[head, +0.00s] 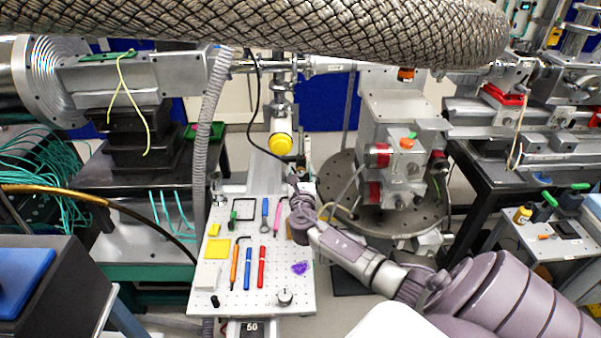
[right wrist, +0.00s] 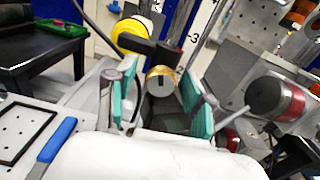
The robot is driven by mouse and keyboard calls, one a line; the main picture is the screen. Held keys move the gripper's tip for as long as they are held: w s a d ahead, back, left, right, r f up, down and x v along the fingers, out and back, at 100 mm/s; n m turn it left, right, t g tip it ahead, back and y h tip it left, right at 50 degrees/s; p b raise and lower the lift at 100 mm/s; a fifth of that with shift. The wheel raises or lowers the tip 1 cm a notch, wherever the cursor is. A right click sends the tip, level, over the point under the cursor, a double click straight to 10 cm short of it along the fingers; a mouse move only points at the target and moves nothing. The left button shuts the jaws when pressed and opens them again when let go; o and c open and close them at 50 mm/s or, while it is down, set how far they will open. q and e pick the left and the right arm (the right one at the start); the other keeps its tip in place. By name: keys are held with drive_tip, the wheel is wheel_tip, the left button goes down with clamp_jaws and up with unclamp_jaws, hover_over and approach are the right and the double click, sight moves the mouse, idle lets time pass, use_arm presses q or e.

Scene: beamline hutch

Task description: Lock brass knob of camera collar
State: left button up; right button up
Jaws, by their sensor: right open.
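The brass knob (right wrist: 161,75) of the camera collar shows in the right wrist view, with a round grey end face marked by a dark slot. It sits on a dark clamp-like part (right wrist: 150,48) beside a yellow-and-white cylinder (right wrist: 131,36). In the head view the cylinder's yellow end (head: 280,144) shows above the perforated board; I cannot make out the knob there. My right gripper (head: 293,181) is open, just below and right of the yellow end. In the right wrist view its teal-padded fingers (right wrist: 162,98) stand either side of the knob, apart from it. My left gripper is not in view.
A white perforated board (head: 225,299) below holds pens, hex keys, yellow blocks and a small dial (head: 285,296). A braided hose (head: 300,30) crosses the top. A grey instrument with red-ringed parts (head: 400,165) stands close on the right. A black cable (head: 251,110) hangs near the yellow end.

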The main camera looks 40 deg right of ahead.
clamp_jaws()
drive_tip(key=m+b, duration=0.2)
drive_tip(key=shift+f+m, duration=0.25)
drive_tip(key=shift+m, duration=0.05)
drive_tip(key=shift+r+m+b, duration=0.2)
drive_tip(key=shift+m+b, duration=0.15)
drive_tip(key=shift+m, duration=0.45)
unclamp_jaws()
drive_tip(key=shift+r, duration=0.1)
